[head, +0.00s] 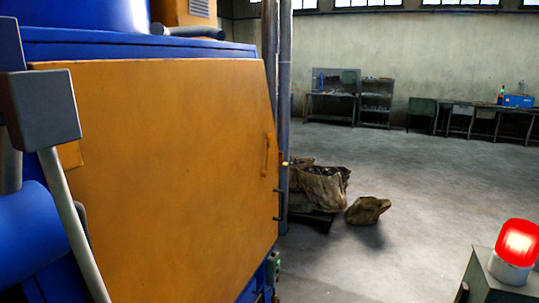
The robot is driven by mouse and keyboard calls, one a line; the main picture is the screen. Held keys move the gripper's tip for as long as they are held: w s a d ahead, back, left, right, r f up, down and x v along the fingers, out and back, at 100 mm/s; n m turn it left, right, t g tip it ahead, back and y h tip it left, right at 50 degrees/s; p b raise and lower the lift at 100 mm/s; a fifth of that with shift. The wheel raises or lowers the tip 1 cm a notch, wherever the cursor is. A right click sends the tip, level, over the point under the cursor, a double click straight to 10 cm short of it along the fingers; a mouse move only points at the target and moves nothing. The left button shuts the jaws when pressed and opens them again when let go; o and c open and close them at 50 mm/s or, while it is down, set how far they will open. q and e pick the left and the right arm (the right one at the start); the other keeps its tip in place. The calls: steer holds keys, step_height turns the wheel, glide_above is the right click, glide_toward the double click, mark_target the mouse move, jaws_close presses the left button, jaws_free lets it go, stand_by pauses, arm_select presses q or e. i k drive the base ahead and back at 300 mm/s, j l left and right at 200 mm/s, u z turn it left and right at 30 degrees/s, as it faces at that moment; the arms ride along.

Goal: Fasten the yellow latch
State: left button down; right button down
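A large orange-yellow door (165,165) covers the front of the blue machine (150,47) and looks closed or nearly so. An upright orange handle (267,155) is on the door near its right edge. A small yellow-tipped piece (285,164) sticks out just past that edge at handle height; it may be the yellow latch, but it is too small to tell whether it is fastened. Neither of my grippers can be made out in the head view.
A grey block (40,108) with a slanting rod blocks the near left. Sacks (323,184) stand by the machine's right side, and another sack (367,210) lies on the floor. A lit red beacon (515,248) stands at the lower right. The floor between is clear.

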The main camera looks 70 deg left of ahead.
mark_target(268, 137)
steer(key=u, duration=2.25)
steer(key=i, duration=0.05)
